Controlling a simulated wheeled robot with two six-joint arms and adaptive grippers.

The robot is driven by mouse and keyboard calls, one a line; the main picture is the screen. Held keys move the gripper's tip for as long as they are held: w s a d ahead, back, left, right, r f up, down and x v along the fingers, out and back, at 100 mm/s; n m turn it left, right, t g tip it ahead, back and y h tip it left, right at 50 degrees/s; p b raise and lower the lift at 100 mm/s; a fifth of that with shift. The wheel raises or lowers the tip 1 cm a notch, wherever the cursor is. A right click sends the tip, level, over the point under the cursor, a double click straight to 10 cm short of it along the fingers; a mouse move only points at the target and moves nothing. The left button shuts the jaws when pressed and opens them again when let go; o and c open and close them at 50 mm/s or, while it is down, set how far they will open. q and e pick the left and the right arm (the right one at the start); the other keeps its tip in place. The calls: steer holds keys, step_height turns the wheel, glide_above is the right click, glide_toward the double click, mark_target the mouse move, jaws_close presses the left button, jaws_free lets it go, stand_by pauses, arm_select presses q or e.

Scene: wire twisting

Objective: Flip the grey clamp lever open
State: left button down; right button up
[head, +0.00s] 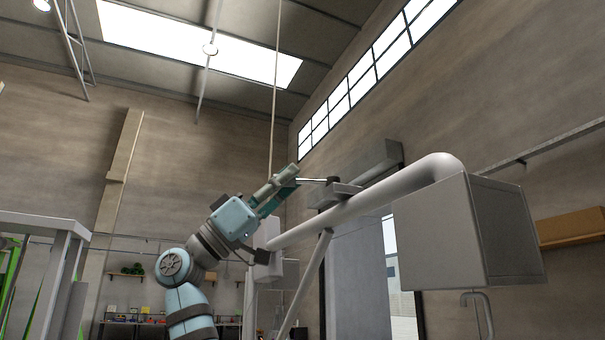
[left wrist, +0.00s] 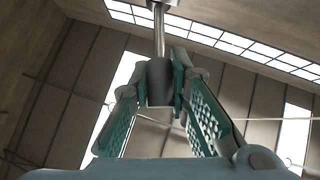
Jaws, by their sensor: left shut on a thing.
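The grey clamp (head: 337,193) sits on top of a thick grey pipe near the middle of the head view. Its lever (head: 312,181) shows as a thin silver rod reaching left from the clamp, roughly level. My left gripper (head: 288,183) is at the lever's free end. In the left wrist view, the lever's dark grey grip (left wrist: 160,82) lies between the teal fingers of my left gripper (left wrist: 163,92), which are shut on it. The silver rod runs up from the grip to the clamp's edge at the top. My right gripper is not in view.
The grey pipe (head: 375,200) slopes up right and bends into a large grey box (head: 480,232). A thin post (head: 311,270) props the pipe. A smaller box (head: 268,232) sits at its lower end, close to my left gripper. Open air lies above the clamp.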

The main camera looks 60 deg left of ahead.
arm_select(q)
steer(key=shift+h, duration=0.5)
steer(key=shift+y, duration=0.3)
steer(key=c, duration=1.6)
jaws_free()
steer(key=shift+c, duration=0.2)
steer(key=shift+o, duration=0.6)
steer(key=shift+w, duration=0.2)
steer(key=v, duration=1.2)
steer(key=shift+a, duration=0.15)
